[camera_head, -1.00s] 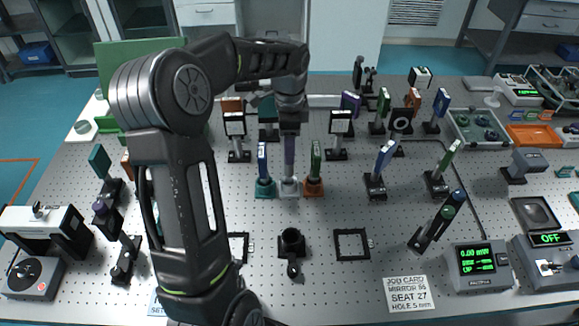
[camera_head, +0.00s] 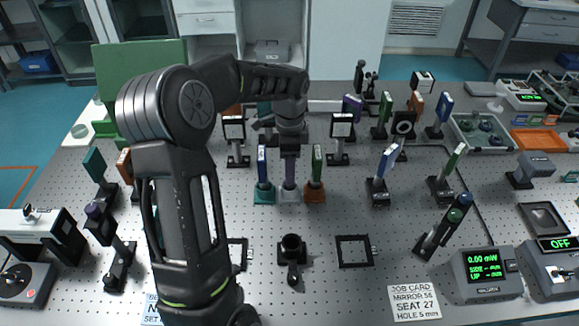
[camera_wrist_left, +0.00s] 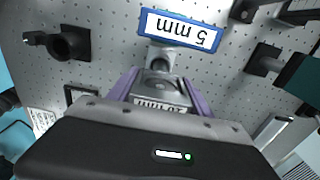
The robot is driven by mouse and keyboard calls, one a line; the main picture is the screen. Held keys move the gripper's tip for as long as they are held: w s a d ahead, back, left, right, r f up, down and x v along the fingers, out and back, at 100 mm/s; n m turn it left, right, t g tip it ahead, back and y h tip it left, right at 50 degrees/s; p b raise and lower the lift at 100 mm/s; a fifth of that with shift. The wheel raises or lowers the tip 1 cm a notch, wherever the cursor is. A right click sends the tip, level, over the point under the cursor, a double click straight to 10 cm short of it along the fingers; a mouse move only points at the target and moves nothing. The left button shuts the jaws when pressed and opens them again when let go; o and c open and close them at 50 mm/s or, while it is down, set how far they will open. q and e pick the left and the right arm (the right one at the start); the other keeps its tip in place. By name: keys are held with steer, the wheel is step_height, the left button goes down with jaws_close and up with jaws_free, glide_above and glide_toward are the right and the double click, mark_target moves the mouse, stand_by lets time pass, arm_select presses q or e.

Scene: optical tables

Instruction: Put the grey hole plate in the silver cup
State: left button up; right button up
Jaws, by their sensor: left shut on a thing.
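My left gripper (camera_head: 290,178) points straight down in the middle of the table, its purple fingers shut on the grey hole plate. In the left wrist view the plate (camera_wrist_left: 160,102) is between the fingers, with a "20 mm" label. In the head view the fingers mostly hide it. The silver cup (camera_head: 289,196) is directly below the fingertips. The plate's lower end is at the cup's mouth or inside it; I cannot tell how deep. My right gripper is not in view.
A blue plate (camera_head: 262,166) stands in a teal cup (camera_head: 264,194) close on the left; its "5 mm" label shows in the wrist view. A green plate (camera_head: 317,165) stands in an orange cup (camera_head: 315,194) close on the right. A black tube mount (camera_head: 291,247) stands in front.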

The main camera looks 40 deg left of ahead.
arm_select(q)
steer(key=shift+f, duration=0.15)
steer(key=o, duration=1.7)
step_height(320, 180, up, 6)
steer(key=p, duration=0.3)
steer(key=shift+f+p, duration=0.1)
steer(key=shift+p, duration=0.2)
step_height(320, 180, up, 6)
steer(key=shift+r, duration=0.25)
